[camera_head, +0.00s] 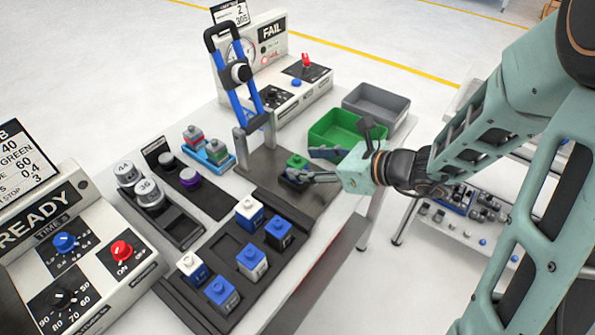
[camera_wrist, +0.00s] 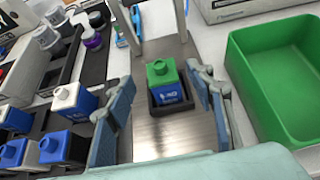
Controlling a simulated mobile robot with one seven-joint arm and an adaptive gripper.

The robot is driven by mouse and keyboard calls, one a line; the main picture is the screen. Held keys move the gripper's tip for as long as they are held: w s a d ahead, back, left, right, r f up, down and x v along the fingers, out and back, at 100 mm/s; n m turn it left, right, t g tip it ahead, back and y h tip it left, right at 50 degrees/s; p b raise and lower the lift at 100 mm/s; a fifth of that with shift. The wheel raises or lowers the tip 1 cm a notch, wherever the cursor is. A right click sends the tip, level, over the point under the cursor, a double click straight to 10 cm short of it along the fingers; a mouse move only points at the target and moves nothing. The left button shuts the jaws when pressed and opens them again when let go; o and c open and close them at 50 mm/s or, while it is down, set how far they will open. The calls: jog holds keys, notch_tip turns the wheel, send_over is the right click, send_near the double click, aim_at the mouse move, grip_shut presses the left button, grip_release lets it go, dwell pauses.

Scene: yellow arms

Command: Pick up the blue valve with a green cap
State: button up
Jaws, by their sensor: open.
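The blue valve with a green cap (camera_wrist: 166,90) stands upright in a black square holder (camera_wrist: 172,107) on a grey metal plate. In the head view the valve (camera_head: 297,162) is partly hidden by a finger, with its green cap showing. My gripper (camera_wrist: 160,80) is open, with one finger to the left of the valve and one to the right. Both fingers look apart from it. In the head view my gripper (camera_head: 303,168) reaches in from the right, at the valve.
A blue-handled press (camera_head: 238,80) stands behind the plate. A green bin (camera_head: 345,132) and a grey bin (camera_head: 376,104) are to the right. Several blue and white valves (camera_head: 252,262) stand in a black rack at the front.

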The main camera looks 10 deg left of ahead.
aim_at(300, 162)
jog(key=x, duration=0.4)
jog(key=shift+f, duration=0.15)
jog(key=shift+c, duration=0.6)
jog(key=c, duration=1.2)
jog(key=shift+o, duration=0.2)
jog(key=shift+d, duration=0.1)
